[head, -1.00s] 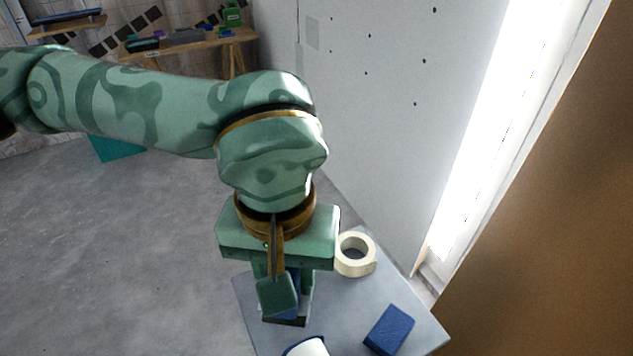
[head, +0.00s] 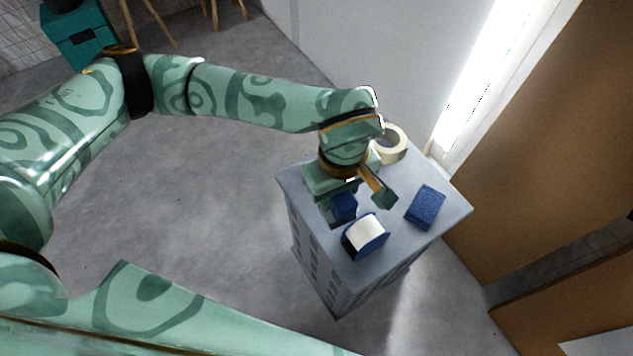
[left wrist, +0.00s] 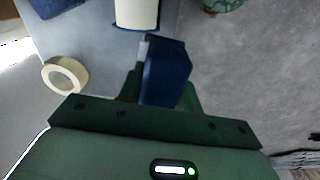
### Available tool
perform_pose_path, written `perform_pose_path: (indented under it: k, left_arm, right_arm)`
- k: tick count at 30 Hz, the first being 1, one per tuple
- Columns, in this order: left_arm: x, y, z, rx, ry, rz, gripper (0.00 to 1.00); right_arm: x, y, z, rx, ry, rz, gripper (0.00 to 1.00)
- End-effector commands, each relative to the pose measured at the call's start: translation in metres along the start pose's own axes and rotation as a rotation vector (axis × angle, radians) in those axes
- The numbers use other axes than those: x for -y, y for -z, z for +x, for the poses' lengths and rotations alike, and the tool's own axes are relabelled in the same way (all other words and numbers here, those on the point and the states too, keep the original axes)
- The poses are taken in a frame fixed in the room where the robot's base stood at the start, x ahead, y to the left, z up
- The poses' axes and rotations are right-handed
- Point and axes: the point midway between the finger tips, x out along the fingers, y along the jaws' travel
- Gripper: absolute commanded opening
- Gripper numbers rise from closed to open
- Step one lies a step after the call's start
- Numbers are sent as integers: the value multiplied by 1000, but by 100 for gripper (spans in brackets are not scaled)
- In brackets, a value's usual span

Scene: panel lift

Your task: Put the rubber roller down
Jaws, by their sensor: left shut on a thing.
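My left gripper (head: 362,203) points down over the grey-topped stand (head: 300,184). It is shut on a blue, block-like handle with a dark grey end, which I take to be the rubber roller (head: 343,206). The roller also shows in the left wrist view (left wrist: 166,73), between the green fingers (left wrist: 160,95). The fingers and hand hide part of it. It is over or on the stand's left part; I cannot tell whether its lower end touches the top. My right gripper is not in view.
On the stand are a white roll in a blue holder (head: 366,237), close beside the held roller, a blue block (head: 426,207) to the right, and a cream tape ring (head: 389,144) at the back. A pale wall (head: 350,50) stands behind. Grey floor (head: 225,190) lies left.

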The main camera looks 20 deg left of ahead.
Motion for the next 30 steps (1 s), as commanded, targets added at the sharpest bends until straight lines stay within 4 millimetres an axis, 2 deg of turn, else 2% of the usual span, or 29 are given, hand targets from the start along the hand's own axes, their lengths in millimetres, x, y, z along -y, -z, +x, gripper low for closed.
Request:
perform_pose_path:
  k: [5,9,15,18,22,27,30]
  left_arm:
    - [-5,12,4,1,1,-111,16]
    - [-10,41,22,2,4,-127,16]
    - [-21,98,52,5,7,-124,16]
    - [-24,115,74,7,8,-120,16]
    - [-28,130,90,5,5,-119,16]
    - [-30,140,99,2,2,-117,16]
    - [-30,143,119,7,6,-115,16]
  right_arm:
    - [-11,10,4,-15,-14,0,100]
    - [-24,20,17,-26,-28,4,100]
    - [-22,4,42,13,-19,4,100]
    - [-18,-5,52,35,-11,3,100]
    - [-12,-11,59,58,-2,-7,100]
    - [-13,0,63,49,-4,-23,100]
    - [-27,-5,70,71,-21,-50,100]
